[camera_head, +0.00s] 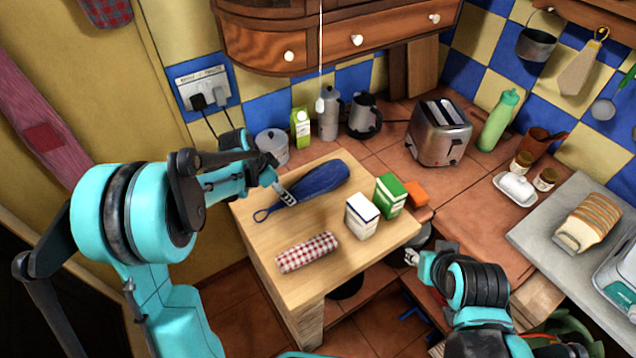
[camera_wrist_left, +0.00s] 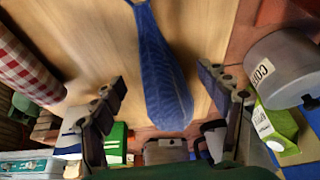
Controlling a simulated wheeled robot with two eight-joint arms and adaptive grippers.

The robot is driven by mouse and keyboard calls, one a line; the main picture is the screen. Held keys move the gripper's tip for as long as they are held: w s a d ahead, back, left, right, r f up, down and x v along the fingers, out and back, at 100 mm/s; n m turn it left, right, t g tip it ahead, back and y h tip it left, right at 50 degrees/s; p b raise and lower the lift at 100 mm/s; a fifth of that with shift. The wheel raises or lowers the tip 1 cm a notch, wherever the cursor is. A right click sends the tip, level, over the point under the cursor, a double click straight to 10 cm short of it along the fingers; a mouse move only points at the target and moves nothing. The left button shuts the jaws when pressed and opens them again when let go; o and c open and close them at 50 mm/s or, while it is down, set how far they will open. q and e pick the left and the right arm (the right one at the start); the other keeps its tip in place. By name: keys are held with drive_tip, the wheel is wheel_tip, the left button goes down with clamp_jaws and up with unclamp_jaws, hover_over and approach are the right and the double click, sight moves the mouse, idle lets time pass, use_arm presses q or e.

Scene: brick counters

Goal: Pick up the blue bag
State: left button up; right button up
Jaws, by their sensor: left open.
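The blue bag (camera_head: 320,178) lies on the light wooden counter top (camera_head: 262,228), with its narrow looped end toward the front left. My left gripper (camera_head: 280,182) is open over the bag's left part. In the left wrist view the bag (camera_wrist_left: 162,75) shows between the two spread fingers of the left gripper (camera_wrist_left: 168,92); whether they touch it I cannot tell. My right gripper (camera_head: 411,257) is at the counter's right edge, away from the bag, and too small to read.
A toaster (camera_head: 440,132) is at the right.

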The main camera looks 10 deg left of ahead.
sight(302, 191)
use_arm(q)
drive_tip(key=b+x, duration=0.1)
drive_tip(key=x, duration=0.3)
drive_tip(key=shift+s+d+b, duration=0.1)
drive_tip(key=shift+d+b, duration=0.05)
drive_tip(key=shift+b, duration=0.2)
drive_tip(key=shift+d+f, duration=0.15)
drive_tip(key=shift+f, duration=0.2)
drive_tip(key=shift+r, duration=0.1)
drive_tip(key=shift+c, duration=1.3)
drive_tip(key=c, duration=1)
drive_tip(key=shift+o, duration=0.2)
